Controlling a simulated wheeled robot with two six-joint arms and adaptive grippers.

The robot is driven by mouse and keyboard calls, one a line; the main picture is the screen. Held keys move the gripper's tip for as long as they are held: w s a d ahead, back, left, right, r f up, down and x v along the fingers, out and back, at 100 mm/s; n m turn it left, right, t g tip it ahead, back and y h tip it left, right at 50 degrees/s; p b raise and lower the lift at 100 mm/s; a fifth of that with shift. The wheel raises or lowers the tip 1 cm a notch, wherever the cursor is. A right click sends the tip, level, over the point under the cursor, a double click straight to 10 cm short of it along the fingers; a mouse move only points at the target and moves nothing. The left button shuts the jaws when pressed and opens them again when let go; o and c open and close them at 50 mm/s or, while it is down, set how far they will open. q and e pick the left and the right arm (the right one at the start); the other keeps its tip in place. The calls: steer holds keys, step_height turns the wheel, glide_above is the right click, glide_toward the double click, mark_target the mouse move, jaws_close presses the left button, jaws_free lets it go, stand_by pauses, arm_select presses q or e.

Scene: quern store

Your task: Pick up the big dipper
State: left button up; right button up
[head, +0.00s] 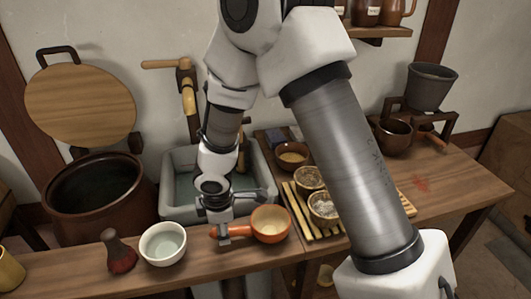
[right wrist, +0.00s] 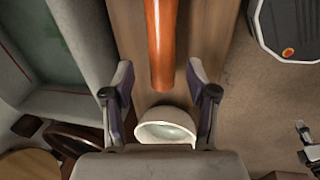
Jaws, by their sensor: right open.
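The big dipper (head: 271,226) is an orange-brown bowl with a pale inside and a stubby handle. It lies near the front edge of the wooden counter, handle to the left. My right gripper (head: 224,234) is at the handle. In the right wrist view, the orange handle (right wrist: 161,40) comes in from the top. Its rounded end lies between the spread fingers of my right gripper (right wrist: 160,76), with a gap on each side. The dipper's bowl is outside that view. My left gripper does not show in the head view.
A white bowl (head: 163,244) and a dark red-based brush-like thing (head: 120,252) stand left of the dipper. A slatted rack (head: 298,208) with cups is close on its right. A grey sink (head: 180,206) lies behind. The counter's right end (head: 455,197) is mostly clear.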

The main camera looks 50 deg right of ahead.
steer(key=f, duration=0.2)
steer(key=f+b, duration=0.1)
steer(key=shift+w+d+f, duration=0.1)
steer(key=shift+w+f, duration=0.05)
steer(key=shift+w, duration=0.1)
jaws_close()
